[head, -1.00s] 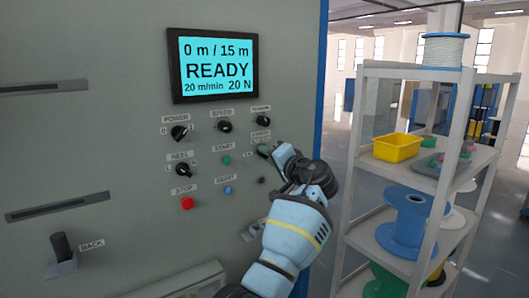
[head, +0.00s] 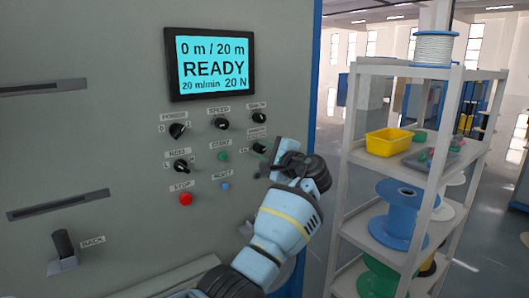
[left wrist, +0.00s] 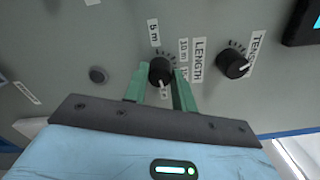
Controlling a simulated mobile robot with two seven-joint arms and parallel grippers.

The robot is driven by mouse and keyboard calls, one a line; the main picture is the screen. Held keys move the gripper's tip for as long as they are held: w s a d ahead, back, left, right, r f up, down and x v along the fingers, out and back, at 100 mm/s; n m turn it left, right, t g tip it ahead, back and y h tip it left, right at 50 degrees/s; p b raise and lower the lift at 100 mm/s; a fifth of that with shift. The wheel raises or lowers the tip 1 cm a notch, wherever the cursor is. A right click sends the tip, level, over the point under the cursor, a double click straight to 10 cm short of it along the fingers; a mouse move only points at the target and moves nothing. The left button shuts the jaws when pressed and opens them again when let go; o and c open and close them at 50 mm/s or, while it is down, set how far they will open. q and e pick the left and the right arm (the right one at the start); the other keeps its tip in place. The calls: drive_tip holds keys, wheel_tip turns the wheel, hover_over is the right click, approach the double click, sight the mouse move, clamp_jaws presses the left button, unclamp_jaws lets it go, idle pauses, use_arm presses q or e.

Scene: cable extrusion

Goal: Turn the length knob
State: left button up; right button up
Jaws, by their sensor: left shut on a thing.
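The length knob (left wrist: 161,68) is a round black knob between the green fingers of my left gripper (left wrist: 161,86) in the left wrist view. The gripper is shut on the knob, one finger on each side. In the head view my left gripper (head: 267,157) is at the right part of the machine's panel, and its fingers and wrist partly hide the length knob. The display (head: 211,63) reads 0 m / 20 m, READY, 20 m/min, 20 N. My right gripper is not in view.
The tension knob (left wrist: 233,65) is close beside the length knob. The speed knob (head: 220,122), green start button (head: 222,156) and red stop button (head: 185,199) are left of my gripper. A shelf (head: 398,68) with spools and a yellow bin (head: 388,142) stands right.

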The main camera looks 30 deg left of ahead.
use_arm(q)
drive_tip(key=shift+m, duration=0.9)
drive_tip(key=o, duration=1)
drive_tip(key=shift+d, duration=0.1)
drive_tip(key=shift+v, duration=3.85)
